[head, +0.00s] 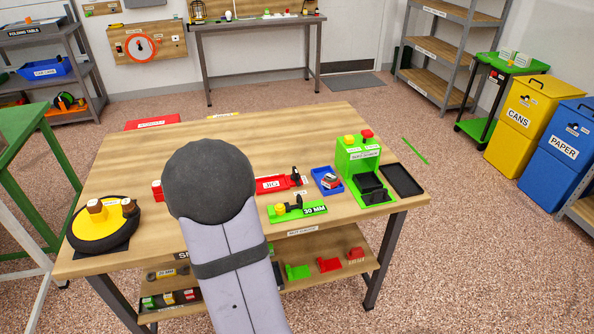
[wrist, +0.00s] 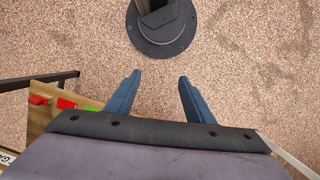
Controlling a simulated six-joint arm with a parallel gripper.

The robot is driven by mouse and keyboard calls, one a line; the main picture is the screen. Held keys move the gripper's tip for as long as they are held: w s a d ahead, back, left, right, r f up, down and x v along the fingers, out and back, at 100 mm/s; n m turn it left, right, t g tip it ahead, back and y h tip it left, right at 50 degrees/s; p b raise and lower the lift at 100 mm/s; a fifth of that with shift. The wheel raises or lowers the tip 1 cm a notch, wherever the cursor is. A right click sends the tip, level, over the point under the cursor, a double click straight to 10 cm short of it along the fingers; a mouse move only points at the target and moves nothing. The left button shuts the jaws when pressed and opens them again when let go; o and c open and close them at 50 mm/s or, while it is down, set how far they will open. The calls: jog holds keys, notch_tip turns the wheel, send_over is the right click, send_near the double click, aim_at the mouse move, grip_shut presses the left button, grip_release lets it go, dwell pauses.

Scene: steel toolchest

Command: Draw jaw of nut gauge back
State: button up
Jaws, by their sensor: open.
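A green gauge (head: 300,212) marked 30 MM lies at the front edge of the wooden table in the head view. It carries a yellow part at its left and a black upright part, perhaps the jaw. A small label below it on the table edge seems to read nut gauge. My gripper (wrist: 159,76) shows in the wrist view, its two blue fingers apart with nothing between them. It is over bare floor, away from the gauge, which I cannot make out in that view. In the head view my arm hides the fingers.
Right of the gauge stand a blue tray (head: 320,178), a green press-like device (head: 350,160) and a black tray (head: 403,180). Behind it is a red jig (head: 270,184). A round black-and-yellow item (head: 90,232) sits far left. The lower shelf (head: 340,243) holds several coloured parts. The table's back is mostly clear.

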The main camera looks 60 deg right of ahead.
jog(key=w+d+r+p, duration=0.1)
jog(key=d+r+p, duration=0.6)
jog(key=d, duration=0.2)
jog(key=n+h+p, duration=0.3)
jog(key=n, duration=0.2)
send_near(298, 196)
jog(key=a+f, duration=0.4)
jog(key=f, duration=0.1)
jog(key=a+f, duration=0.2)
jog(key=shift+s+f, duration=0.1)
jog(key=shift+f, duration=0.1)
jog(key=d+r+n, duration=0.1)
jog(key=w+d+r+n+h, duration=0.1)
jog(key=d, duration=0.1)
jog(key=shift+w+d+r, duration=0.1)
jog(key=shift+w+r, duration=0.05)
jog(key=shift+r, duration=0.25)
jog(key=shift+s+d+r+n+g+h, duration=0.1)
jog(key=shift+s+d+r+n+g, duration=0.25)
jog(key=shift+n, duration=1.1)
jog(key=shift+s+d+r+n+t+h, duration=0.1)
jog(key=shift+d+r+n, duration=0.3)
jog(key=shift+n, duration=1.1)
jog(key=shift+s+d+r+n+g+h, duration=0.15)
jog(key=shift+r+n, duration=0.4)
jog(key=shift+n, duration=0.9)
jog(key=shift+f, duration=0.1)
jog(key=shift+p+x, duration=0.95)
jog(key=shift+x, duration=2.6)
